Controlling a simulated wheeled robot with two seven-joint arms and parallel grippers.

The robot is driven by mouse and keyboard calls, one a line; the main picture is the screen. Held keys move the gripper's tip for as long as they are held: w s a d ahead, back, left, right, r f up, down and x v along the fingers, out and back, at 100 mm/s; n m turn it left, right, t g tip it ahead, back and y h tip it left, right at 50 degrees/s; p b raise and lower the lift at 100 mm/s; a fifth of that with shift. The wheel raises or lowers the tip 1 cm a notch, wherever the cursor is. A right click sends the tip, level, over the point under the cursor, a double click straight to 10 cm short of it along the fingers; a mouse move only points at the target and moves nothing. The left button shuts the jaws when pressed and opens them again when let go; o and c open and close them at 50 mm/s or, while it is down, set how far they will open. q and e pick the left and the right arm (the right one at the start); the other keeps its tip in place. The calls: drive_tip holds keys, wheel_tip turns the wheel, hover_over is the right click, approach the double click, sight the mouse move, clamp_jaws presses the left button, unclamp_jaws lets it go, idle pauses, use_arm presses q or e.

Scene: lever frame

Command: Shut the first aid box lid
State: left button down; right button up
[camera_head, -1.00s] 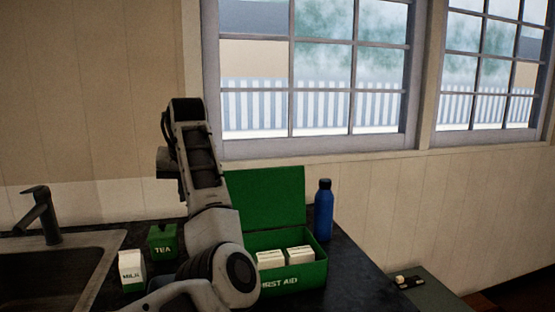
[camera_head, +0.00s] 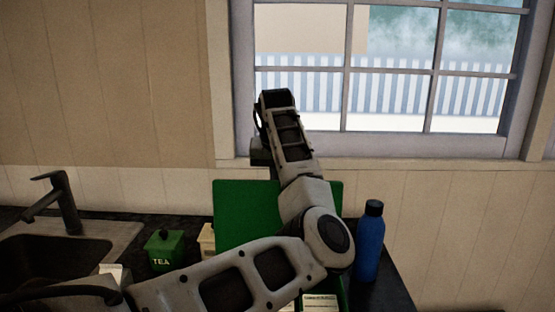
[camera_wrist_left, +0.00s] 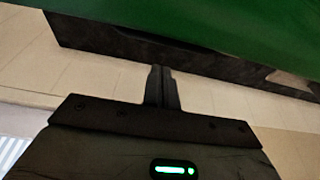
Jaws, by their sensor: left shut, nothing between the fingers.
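The first aid box is green, and its lid (camera_head: 240,215) stands open, upright at the back, in the head view. My left arm crosses in front and hides most of the box body (camera_head: 345,292). White packs (camera_head: 320,302) show inside at the bottom edge. My left gripper's fingers are hidden in the head view; its wrist rises above the lid's top edge. In the left wrist view my left gripper (camera_wrist_left: 161,85) is shut and empty. A green surface (camera_wrist_left: 210,25), likely the lid, is just beyond the fingertips; I cannot tell whether they touch.
A blue bottle (camera_head: 370,240) stands close to the right of the box. A green tea tin (camera_head: 164,250) and a cream container (camera_head: 207,241) stand to the left, with the sink and tap (camera_head: 62,205) farther left. The window wall is close behind.

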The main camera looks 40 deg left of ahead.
sight(276, 185)
use_arm(q)
drive_tip(key=shift+s+d+r+p, duration=0.1)
drive_tip(key=shift+s+d+p, duration=0.45)
drive_tip(key=shift+s+d, duration=0.6)
drive_tip(key=shift+a, duration=0.1)
